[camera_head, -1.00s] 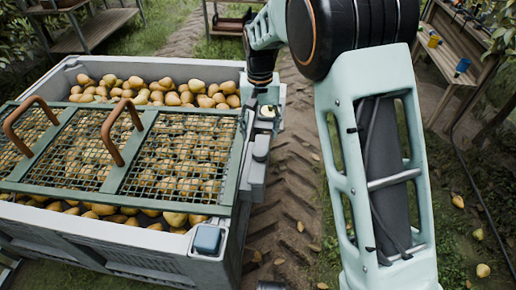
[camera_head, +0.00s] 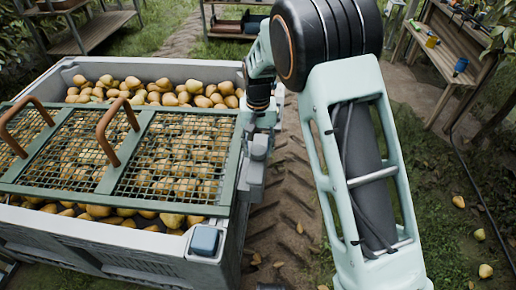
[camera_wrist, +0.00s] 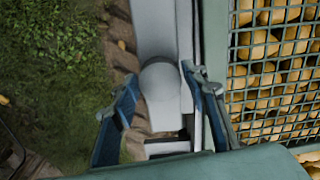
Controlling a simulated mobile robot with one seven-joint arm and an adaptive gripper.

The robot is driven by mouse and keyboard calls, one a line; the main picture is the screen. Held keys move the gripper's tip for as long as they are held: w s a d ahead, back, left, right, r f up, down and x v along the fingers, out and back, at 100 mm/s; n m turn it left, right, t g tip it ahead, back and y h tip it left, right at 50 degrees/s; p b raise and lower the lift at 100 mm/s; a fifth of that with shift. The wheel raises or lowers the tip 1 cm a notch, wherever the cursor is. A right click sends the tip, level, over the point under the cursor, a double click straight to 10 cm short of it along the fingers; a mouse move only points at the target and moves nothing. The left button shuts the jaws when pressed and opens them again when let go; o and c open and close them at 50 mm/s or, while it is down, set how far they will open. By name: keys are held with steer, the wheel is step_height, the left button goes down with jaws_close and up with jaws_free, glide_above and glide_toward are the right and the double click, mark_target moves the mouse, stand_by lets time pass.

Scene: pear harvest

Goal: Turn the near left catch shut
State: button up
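A grey catch (camera_head: 253,172) stands at the right rim of the crate (camera_head: 228,258), beside the edge of the green mesh lid (camera_head: 120,195). In the wrist view the catch (camera_wrist: 163,88) has a rounded end and a straight body, lying between my fingers. My gripper (camera_wrist: 160,80) is open, with one blue-padded finger on each side of it. The right finger is close to the lid's frame. I cannot tell whether either finger touches the catch. In the head view my gripper (camera_head: 260,135) is partly hidden by my wrist, over the crate's right side.
Pears (camera_head: 150,92) fill the crate under the lid, which has two brown handles (camera_head: 118,130). A blue-grey block (camera_head: 206,240) sits on the crate's near right corner. Rutted ground (camera_head: 290,200) right of the crate is free. A wooden bench (camera_head: 445,65) stands at the far right.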

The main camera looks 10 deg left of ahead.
jaws_close()
steer(key=shift+r+n, duration=0.1)
steer(key=shift+n, duration=0.2)
steer(key=n+p, duration=0.2)
steer(key=n, duration=0.1)
steer(key=shift+n, duration=0.3)
steer(key=n+p, duration=0.1)
steer(key=n, duration=0.3)
steer(key=shift+n+p, duration=0.3)
steer(key=shift+p, duration=0.05)
steer(key=n+p, duration=0.1)
steer(key=n, duration=0.3)
steer(key=shift+n+p, duration=0.3)
steer(key=shift+p, duration=0.1)
steer(key=shift+n+p, duration=0.8)
steer(key=shift+n, duration=1.5)
